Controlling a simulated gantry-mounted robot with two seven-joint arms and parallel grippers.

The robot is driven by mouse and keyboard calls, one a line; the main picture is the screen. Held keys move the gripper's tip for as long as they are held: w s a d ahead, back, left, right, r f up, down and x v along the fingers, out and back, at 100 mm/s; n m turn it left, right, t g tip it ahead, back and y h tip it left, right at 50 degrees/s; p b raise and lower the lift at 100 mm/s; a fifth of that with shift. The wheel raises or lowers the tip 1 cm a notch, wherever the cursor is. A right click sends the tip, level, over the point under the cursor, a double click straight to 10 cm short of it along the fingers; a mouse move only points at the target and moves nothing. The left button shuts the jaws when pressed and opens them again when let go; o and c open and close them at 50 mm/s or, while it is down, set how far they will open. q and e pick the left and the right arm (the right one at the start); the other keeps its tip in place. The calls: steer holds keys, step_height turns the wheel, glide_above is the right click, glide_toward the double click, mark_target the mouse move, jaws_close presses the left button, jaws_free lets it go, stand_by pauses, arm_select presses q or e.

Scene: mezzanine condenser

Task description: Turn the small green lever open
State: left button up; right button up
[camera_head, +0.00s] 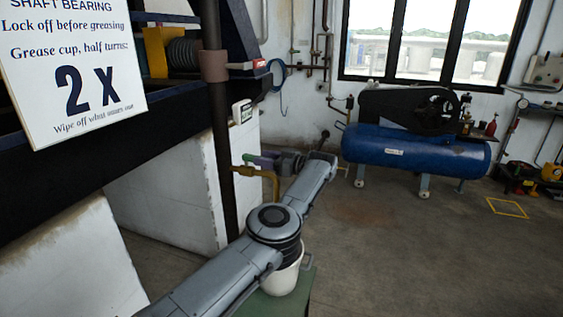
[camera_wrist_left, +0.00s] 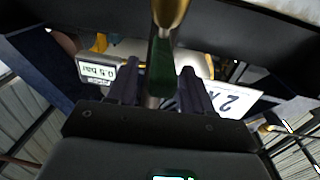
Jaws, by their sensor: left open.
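The small green lever (camera_wrist_left: 160,68) shows in the left wrist view, hanging from a brass fitting (camera_wrist_left: 170,12). It lies between the two dark fingers of my left gripper (camera_wrist_left: 159,88), with a gap visible on each side. The gripper is open. In the head view my left gripper (camera_head: 272,158) is at the end of the outstretched arm, beside a brass pipe (camera_head: 262,172) near the dark post. The lever is small and partly hidden by the fingers there. My right gripper is not in view.
A dark vertical post (camera_head: 222,150) stands left of the gripper, with a white block (camera_head: 175,195) behind it. A white sign (camera_head: 75,65) hangs at upper left. A white pot (camera_head: 285,278) is below my arm. A blue tank (camera_head: 415,150) stands at the back right; the floor between is clear.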

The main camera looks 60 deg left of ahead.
arm_select(q)
steer(key=v, duration=0.9)
steer(key=shift+d+p, duration=0.15)
steer(key=shift+p, duration=0.2)
steer(key=shift+w, duration=0.1)
